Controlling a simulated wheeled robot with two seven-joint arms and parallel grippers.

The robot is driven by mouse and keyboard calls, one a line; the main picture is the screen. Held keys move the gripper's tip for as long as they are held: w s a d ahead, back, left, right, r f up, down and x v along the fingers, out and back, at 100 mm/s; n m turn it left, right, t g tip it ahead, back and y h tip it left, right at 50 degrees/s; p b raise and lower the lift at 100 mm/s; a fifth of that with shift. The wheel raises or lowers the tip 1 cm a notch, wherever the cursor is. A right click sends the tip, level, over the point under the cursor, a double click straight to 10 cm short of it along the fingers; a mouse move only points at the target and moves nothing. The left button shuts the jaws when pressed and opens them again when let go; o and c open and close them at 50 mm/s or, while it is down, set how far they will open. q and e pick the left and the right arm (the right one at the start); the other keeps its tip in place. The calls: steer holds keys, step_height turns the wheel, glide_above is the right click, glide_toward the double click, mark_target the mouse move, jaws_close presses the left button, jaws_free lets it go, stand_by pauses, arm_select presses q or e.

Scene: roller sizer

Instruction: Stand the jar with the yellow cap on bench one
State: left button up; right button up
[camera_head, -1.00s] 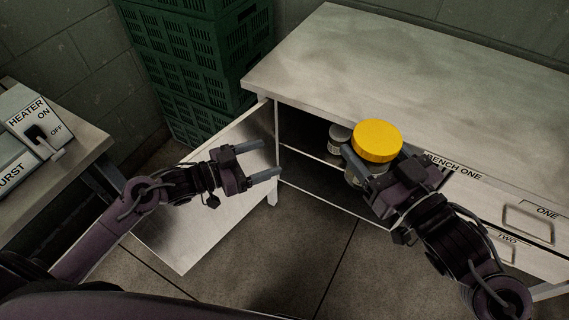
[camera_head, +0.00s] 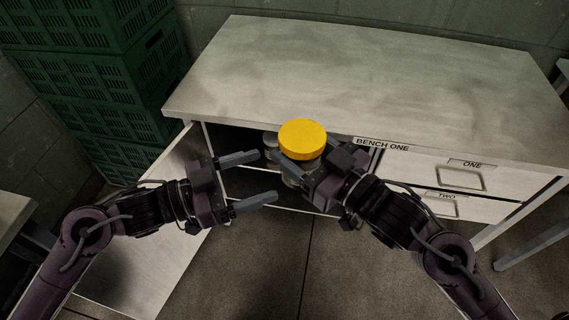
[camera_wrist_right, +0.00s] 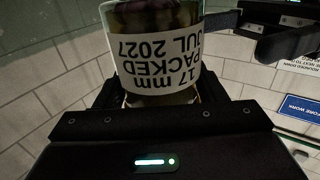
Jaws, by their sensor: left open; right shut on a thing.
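The jar with the yellow cap (camera_head: 302,139) is held in front of the open cupboard of bench one (camera_head: 300,75), near the level of its front edge. My right gripper (camera_head: 308,170) is shut on the jar. In the right wrist view the jar (camera_wrist_right: 155,50) shows dark contents and a white label reading "17 mm PACKED JUL 2027", upside down in that picture. My left gripper (camera_head: 262,177) is open and empty, just left of the jar. The bench top is bare. The jar's lower part is mostly hidden by the right gripper in the head view.
The cupboard door (camera_head: 150,240) hangs open at the left, behind my left arm. Drawers one (camera_head: 462,178) and two (camera_head: 440,207) are shut. Green crates (camera_head: 90,60) are stacked left of the bench.

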arm_select(q)
steer(key=x, duration=0.6)
steer(key=shift+w+d, duration=0.1)
steer(key=shift+d, duration=0.25)
steer(key=c, duration=0.8)
steer(key=shift+c, duration=0.8)
arm_select(e)
steer(key=o, duration=1.3)
